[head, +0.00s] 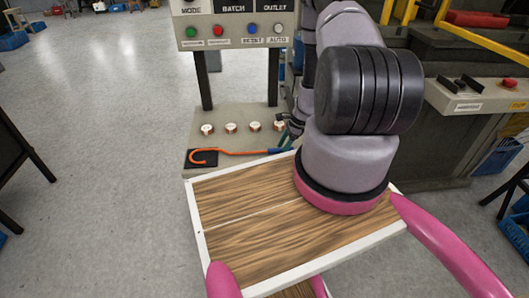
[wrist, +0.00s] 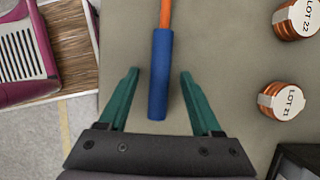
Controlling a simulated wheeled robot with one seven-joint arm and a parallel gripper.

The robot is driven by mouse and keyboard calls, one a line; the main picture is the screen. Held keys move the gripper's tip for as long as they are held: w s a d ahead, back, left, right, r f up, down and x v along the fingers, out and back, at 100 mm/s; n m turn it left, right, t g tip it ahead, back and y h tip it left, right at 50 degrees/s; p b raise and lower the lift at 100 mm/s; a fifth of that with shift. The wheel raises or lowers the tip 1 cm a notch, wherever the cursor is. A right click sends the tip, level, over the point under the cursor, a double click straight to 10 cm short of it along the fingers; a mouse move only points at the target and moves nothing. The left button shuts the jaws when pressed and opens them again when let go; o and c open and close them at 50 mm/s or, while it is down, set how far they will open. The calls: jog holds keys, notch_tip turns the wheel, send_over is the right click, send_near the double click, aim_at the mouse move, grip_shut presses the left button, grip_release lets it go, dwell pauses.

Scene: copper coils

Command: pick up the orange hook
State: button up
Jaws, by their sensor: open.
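The orange hook (head: 240,152) lies on a grey-beige shelf (head: 230,115), its curved end at the left over a dark pad. Its blue handle (head: 282,150) points toward my arm at the right. In the wrist view, the blue handle (wrist: 159,75) runs between the green fingers of my gripper (wrist: 160,85), with a gap on both sides. Part of the orange shaft (wrist: 165,14) shows beyond the handle; the curved end is out of that view. In the head view my gripper is only partly seen beside the handle, mostly hidden by my arm.
Several copper coils with white labels stand in a row behind the hook; two show in the wrist view, a LOT 21 coil (wrist: 281,101) and a LOT 22 coil (wrist: 296,18). A button panel (head: 235,30) rises behind. A dark pad (head: 201,159) lies under the curved end.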

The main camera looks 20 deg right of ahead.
jog(key=shift+f, duration=0.15)
jog(key=shift+c, duration=1)
grip_shut()
